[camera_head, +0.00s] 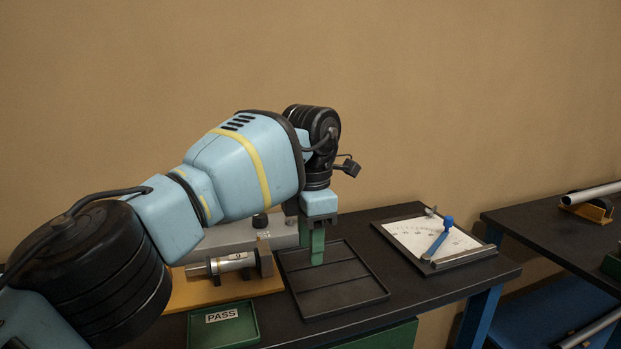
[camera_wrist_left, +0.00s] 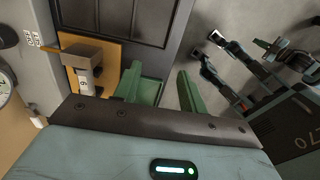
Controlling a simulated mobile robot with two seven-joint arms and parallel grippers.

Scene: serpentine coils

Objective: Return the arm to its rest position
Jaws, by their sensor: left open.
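My left arm reaches in from the left across the head view, over the bench. Its left gripper (camera_head: 316,247) points down above the black divided tray (camera_head: 350,302), with green fingers. In the left wrist view the two fingers of the left gripper (camera_wrist_left: 160,84) stand apart with nothing held between them. The green PASS tray (camera_wrist_left: 151,91) shows behind the fingers there. How high the fingertips are above the black tray is hard to tell. My right gripper does not show.
A metal cylinder (camera_head: 232,263) sits in a fixture on a wooden base (camera_head: 205,293). The green PASS tray (camera_head: 245,335) is at the bench front. A dial board (camera_head: 405,230) with a blue-handled pointer (camera_head: 441,236) lies right. A second dark bench (camera_head: 545,232) stands beyond a gap.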

